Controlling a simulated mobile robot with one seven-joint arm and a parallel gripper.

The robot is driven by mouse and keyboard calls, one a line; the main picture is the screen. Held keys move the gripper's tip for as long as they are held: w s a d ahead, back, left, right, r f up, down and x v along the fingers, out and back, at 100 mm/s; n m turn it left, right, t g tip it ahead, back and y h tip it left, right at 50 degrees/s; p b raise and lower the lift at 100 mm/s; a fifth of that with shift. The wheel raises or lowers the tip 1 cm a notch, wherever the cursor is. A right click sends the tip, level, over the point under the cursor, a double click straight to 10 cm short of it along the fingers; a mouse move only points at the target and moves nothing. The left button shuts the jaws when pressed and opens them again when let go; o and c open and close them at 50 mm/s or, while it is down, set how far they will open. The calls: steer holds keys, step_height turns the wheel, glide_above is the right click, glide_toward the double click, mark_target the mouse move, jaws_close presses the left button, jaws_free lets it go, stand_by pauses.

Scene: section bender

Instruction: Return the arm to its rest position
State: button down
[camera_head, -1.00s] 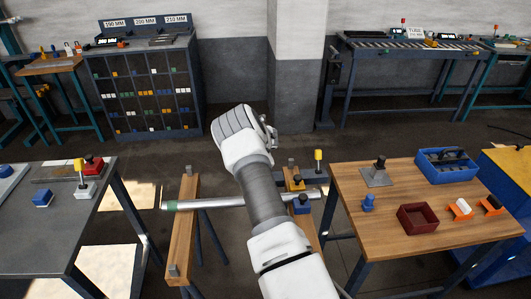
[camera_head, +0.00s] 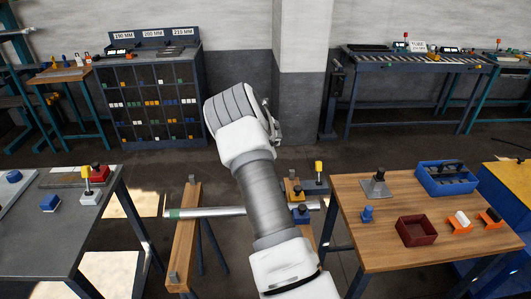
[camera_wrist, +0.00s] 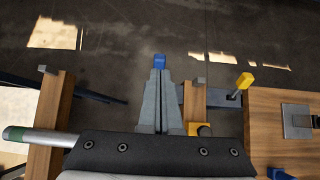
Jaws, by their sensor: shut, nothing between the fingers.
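My arm rises through the middle of the head view, with its wrist raised above the floor behind the pipe stand. My gripper (camera_head: 274,126) is partly hidden behind the wrist there. In the wrist view, my gripper (camera_wrist: 159,70) has its grey fingers together, with a blue patch at the tips. They are empty and point out over bare floor. A silver pipe (camera_head: 218,211) with a green end rests across two wooden trestles (camera_head: 184,238), below and behind my forearm. My forearm hides part of the pipe.
A wooden table (camera_head: 375,236) on the right holds a blue tray (camera_head: 447,190) and a dark red box (camera_head: 416,231). A grey table (camera_head: 45,245) stands at left. A shelf rack (camera_head: 155,98), a pillar (camera_head: 298,100) and a roller bench (camera_head: 415,62) stand behind. Floor between is clear.

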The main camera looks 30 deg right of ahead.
steer(key=shift+s+r, duration=0.1)
steer(key=shift+r, duration=0.2)
stand_by(0.4)
steer(key=s+a+r+m+h, duration=0.1)
steer(key=s+a+r+m, duration=0.1)
steer(key=s+r+m, duration=0.35)
steer(key=s+a+r+m, duration=0.25)
steer(key=r+m, duration=0.35)
steer(key=r, duration=0.5)
steer(key=s+a+r+m+h, duration=0.1)
steer(key=s+a+r+m, duration=0.2)
steer(key=r+m, duration=0.35)
steer(key=s+a+r+m+g+y, duration=0.1)
steer(key=s+a+m+y, duration=0.2)
steer(key=s+a+m, duration=0.3)
steer(key=s+a+r+m+g+y, duration=0.1)
steer(key=s+a+m, duration=0.5)
steer(key=s+a, duration=1.1)
steer(key=s+r+y, duration=0.1)
steer(key=s, duration=0.7)
steer(key=shift+s+m+y, duration=0.4)
